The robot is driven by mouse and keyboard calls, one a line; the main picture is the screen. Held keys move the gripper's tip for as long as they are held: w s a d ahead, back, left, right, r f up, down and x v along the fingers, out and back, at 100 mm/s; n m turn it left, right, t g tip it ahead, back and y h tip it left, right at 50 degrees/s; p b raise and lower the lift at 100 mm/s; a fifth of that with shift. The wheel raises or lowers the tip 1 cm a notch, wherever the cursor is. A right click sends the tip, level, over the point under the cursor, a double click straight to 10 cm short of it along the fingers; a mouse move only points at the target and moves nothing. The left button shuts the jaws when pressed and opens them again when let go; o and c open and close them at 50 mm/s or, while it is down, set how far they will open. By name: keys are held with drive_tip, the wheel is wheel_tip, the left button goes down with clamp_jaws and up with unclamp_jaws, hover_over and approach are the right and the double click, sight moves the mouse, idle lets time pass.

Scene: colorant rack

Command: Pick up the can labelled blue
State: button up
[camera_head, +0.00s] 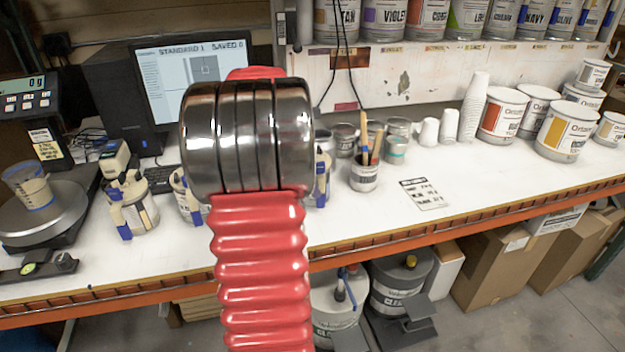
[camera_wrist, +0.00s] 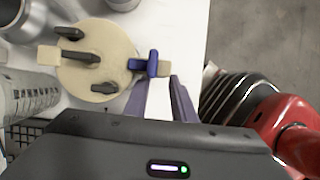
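Several cans with beige lids and blue clips stand on the bench. One (camera_head: 130,206) is at the left, another (camera_head: 186,196) is right of it, and one (camera_head: 321,178) is partly behind my arm. Their label words are too small to read, so I cannot tell which is labelled blue. The wrist view shows one beige lid (camera_wrist: 88,66) from above, with a blue clip (camera_wrist: 152,64) on its right side. My gripper (camera_wrist: 163,88) appears open, its purple-edged fingers just below the clip, with white between them. In the head view my arm hides the gripper.
A scale (camera_head: 45,210) with cups and a monitor (camera_head: 195,75) are at the left. A brush pot (camera_head: 364,177), stacked paper cups (camera_head: 474,105) and larger cans (camera_head: 502,113) stand to the right. More cans (camera_head: 383,20) line the upper shelf. The front-right bench is mostly clear.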

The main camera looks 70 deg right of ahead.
sight(318, 207)
drive_tip(key=shift+f, duration=0.1)
drive_tip(key=shift+a+x, duration=0.2)
drive_tip(key=shift+x, duration=2.35)
drive_tip(key=shift+c, duration=0.2)
clamp_jaws()
